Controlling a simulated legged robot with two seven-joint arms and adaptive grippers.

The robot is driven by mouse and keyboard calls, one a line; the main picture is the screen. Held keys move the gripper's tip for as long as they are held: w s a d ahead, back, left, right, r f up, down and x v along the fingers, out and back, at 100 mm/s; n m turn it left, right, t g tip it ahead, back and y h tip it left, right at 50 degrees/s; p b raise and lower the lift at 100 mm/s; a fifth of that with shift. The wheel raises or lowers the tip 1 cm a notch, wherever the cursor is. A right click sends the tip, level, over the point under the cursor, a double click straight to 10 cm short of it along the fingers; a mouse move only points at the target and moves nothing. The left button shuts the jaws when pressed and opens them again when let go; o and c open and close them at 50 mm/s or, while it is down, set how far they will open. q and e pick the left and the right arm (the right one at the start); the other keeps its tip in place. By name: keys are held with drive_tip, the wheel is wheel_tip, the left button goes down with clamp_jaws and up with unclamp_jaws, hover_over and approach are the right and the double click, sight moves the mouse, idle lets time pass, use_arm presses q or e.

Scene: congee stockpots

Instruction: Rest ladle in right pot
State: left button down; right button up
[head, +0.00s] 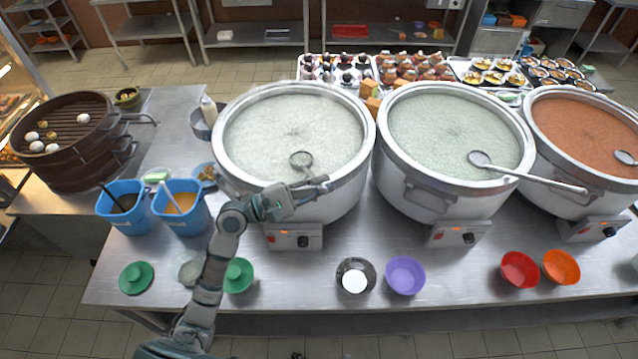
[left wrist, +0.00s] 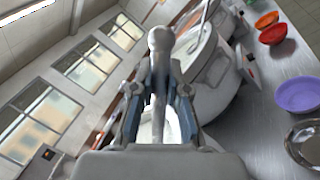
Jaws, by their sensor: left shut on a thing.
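My left gripper (head: 318,187) is over the front rim of the left pot (head: 233,186), which holds pale congee. It is shut on a grey ladle (head: 301,159). The ladle's round bowl is over the pale congee; I cannot tell whether it touches. In the left wrist view, the ladle's grey handle (left wrist: 161,60) stands up between the gripper's fingers (left wrist: 160,95). The middle pot (head: 405,175) has its own ladle (head: 530,176) lying across its front right rim. The right pot (head: 555,185) holds reddish-brown congee, with a ladle bowl (head: 625,157) at its right. My right gripper is not in view.
Purple (head: 405,275), red (head: 520,270) and orange (head: 561,267) bowls and a metal bowl (head: 356,276) stand along the counter front. Blue tubs (head: 181,222) and a dark steamer (head: 70,140) are at left. Food trays stand behind the pots. Bare counter lies between the bowls.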

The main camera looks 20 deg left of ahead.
use_arm(q)
drive_tip(key=shift+d+f, duration=0.15)
drive_tip(key=c, duration=1.1)
unclamp_jaws()
drive_tip(key=shift+f, duration=0.1)
drive_tip(key=shift+s+a+f, duration=0.1)
drive_tip(key=shift+s+a, duration=0.05)
drive_tip(key=shift+a, duration=0.15)
drive_tip(key=v, duration=1.1)
drive_tip(key=shift+a, duration=0.25)
drive_tip(key=shift+d, duration=0.1)
